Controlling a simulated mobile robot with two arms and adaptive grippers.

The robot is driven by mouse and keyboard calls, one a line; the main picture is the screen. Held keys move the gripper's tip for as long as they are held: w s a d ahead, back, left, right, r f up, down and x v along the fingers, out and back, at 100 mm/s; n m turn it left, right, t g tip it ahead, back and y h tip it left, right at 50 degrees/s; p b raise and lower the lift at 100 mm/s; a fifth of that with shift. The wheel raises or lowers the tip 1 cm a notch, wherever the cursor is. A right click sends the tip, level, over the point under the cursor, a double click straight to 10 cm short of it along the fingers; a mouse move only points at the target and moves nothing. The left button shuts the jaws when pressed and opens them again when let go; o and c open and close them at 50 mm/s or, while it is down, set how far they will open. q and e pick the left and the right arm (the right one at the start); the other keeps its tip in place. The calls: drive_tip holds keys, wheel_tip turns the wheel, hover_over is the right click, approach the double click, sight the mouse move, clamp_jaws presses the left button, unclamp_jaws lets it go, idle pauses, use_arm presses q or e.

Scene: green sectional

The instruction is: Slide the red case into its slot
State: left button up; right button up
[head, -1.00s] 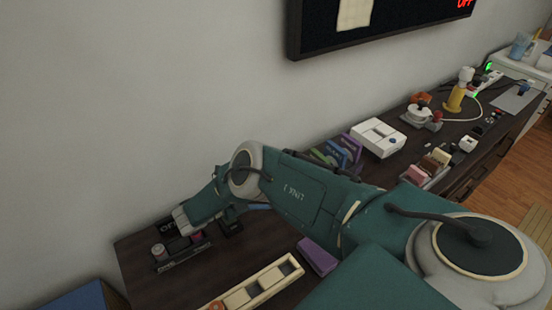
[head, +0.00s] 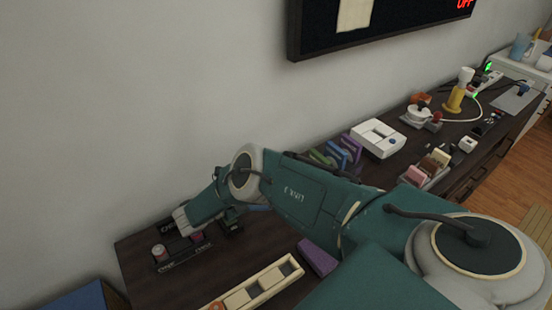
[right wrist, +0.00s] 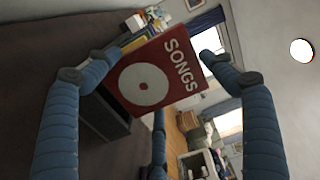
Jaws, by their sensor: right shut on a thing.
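The red case (right wrist: 158,78), marked SONGS with a pale disc, is between the blue fingers of my right gripper (right wrist: 160,72) in the right wrist view. The gripper is shut on it and the case is tilted in the picture. A dark grey open-looking box (right wrist: 103,116) is just behind the case's lower left edge; I cannot tell whether they touch. In the head view my right arm reaches left across the counter and hides the red case. Several coloured cases (head: 344,148) stand in a row behind the arm; no empty slot is clearly visible. My left gripper is not in view.
A dark rack with small jars (head: 162,252) is at the counter's left end. A cream tray with blocks (head: 256,284) and a purple block (head: 317,256) lie in front of the arm. A white device (head: 377,138) stands farther right. The wall runs close behind.

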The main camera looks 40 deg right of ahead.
drive_tip(key=shift+f+b, duration=1.25)
drive_tip(key=shift+f, duration=0.25)
drive_tip(key=shift+s+f, duration=0.15)
drive_tip(key=shift+f, duration=0.1)
drive_tip(key=shift+s+f+b, duration=0.3)
drive_tip(key=shift+f+b, duration=0.1)
drive_tip(key=shift+b, duration=0.25)
drive_tip(key=shift+s+a+f+b, duration=0.1)
drive_tip(key=shift+s+f+b, duration=0.2)
drive_tip(key=shift+f+b, duration=0.35)
drive_tip(key=shift+r, duration=0.15)
drive_tip(key=shift+w+r+p, duration=0.25)
drive_tip(key=shift+r+p, duration=0.25)
drive_tip(key=shift+p, duration=0.25)
drive_tip(key=shift+w+r+p, duration=0.25)
drive_tip(key=shift+r+p, duration=0.2)
drive_tip(key=shift+p, duration=0.25)
drive_tip(key=shift+w, duration=0.1)
drive_tip(key=shift+d+r+p, duration=0.2)
drive_tip(key=shift+r+p, duration=0.05)
drive_tip(key=shift+p, duration=0.25)
drive_tip(key=shift+f+b, duration=0.3)
drive_tip(key=shift+b, duration=0.05)
idle(0.3)
